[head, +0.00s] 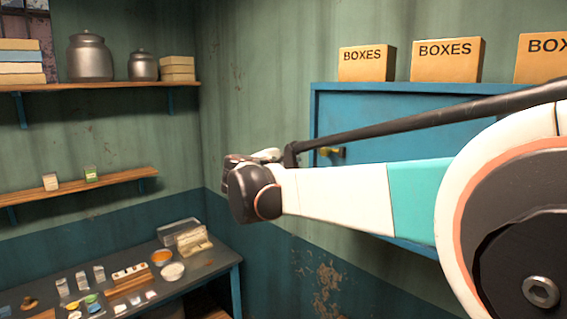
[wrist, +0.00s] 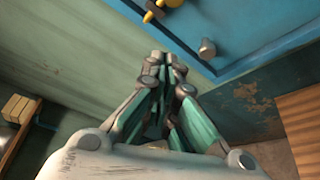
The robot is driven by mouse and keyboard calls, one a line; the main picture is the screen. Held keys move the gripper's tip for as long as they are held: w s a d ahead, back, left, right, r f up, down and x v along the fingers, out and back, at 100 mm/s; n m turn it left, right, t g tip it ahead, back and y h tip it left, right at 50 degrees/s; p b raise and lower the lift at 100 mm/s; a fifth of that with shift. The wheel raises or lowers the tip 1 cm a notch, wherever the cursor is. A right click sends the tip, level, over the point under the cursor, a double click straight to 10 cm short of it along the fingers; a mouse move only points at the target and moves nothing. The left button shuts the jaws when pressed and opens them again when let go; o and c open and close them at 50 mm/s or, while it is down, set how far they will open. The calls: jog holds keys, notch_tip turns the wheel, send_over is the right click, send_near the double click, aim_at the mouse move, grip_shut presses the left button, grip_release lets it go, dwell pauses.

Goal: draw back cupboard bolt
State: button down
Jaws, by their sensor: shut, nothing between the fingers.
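The blue cupboard (head: 322,110) hangs on the green wall in the head view, largely covered by my arm. A brass bolt (head: 331,152) shows at its left edge, just above my forearm. In the wrist view the blue cupboard face (wrist: 255,25) fills the upper right. The brass bolt (wrist: 155,12) is at the top edge, partly cut off. My gripper (wrist: 165,57) is shut and empty, with its tips apart from the bolt in the picture. In the head view the fingers are largely hidden behind my wrist.
A grey knob (wrist: 207,48) sits on the cupboard, right of my fingertips. Boxes (head: 447,60) stand on top of the cupboard. At left are a shelf with jars (head: 90,57), a lower shelf (head: 85,190) and a cluttered table (head: 215,262). Open wall space lies between.

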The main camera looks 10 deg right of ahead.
jog(key=w+d+p, duration=0.1)
jog(key=w+d, duration=0.3)
jog(key=d, duration=0.2)
jog(key=shift+d+r, duration=0.25)
jog(key=shift+d, duration=0.1)
jog(key=s+d, duration=0.2)
jog(key=s, duration=0.1)
jog(key=shift+s+d, duration=0.15)
jog(key=shift+d, duration=0.05)
dwell(0.4)
jog(key=shift+f+b, duration=0.1)
jog(key=shift+b, duration=0.2)
